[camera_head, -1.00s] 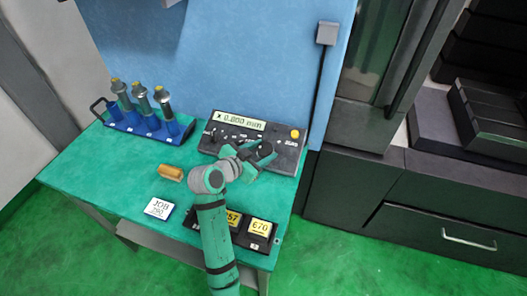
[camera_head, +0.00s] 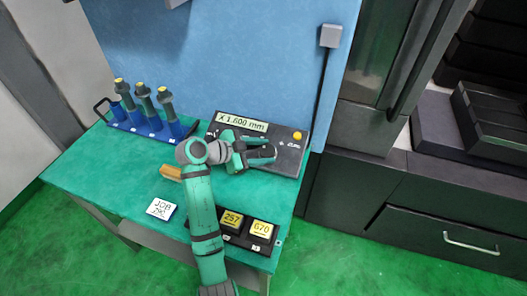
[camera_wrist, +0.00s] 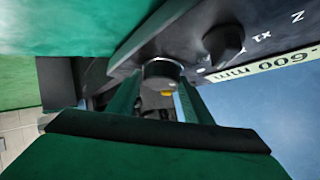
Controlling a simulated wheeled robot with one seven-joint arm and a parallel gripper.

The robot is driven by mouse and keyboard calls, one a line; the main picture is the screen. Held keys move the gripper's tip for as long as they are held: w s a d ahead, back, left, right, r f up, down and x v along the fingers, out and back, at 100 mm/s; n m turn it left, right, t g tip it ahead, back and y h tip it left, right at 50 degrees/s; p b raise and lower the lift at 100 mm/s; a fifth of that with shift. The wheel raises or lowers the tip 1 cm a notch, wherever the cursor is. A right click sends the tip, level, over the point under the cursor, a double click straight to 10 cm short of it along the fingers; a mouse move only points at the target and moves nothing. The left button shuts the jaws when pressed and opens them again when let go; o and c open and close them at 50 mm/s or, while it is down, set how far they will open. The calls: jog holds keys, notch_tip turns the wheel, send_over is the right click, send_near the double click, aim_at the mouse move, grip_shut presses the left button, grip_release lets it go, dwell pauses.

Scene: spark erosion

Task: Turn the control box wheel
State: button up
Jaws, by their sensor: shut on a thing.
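The control box (camera_head: 290,160) is a dark panel at the back right of the green table. Its display (camera_head: 242,122) reads X 1.600 mm, and part of that reading also shows in the wrist view (camera_wrist: 265,62). My gripper (camera_head: 258,152) is over the front of the box. In the wrist view, the dark round wheel or its knob (camera_wrist: 162,72) sits between my two fingers (camera_wrist: 160,100), which are shut on it. My gripper hides most of the wheel in the head view. A second dark knob (camera_wrist: 224,44) is close beside one finger.
A blue rack (camera_head: 150,130) with several tool holders stands at the back left. An orange-brown block (camera_head: 171,172), a JOB card (camera_head: 161,208) and a dark tray (camera_head: 240,245) with yellow-labelled blocks lie near my arm. A dark cabinet (camera_head: 400,200) stands to the right.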

jog(key=shift+w+a+f, duration=0.1)
jog(key=shift+w+a, duration=0.05)
jog(key=shift+a, duration=0.05)
jog(key=o, duration=1)
jog(key=shift+f, duration=0.1)
jog(key=shift+d, duration=0.1)
jog(key=v, duration=1.1)
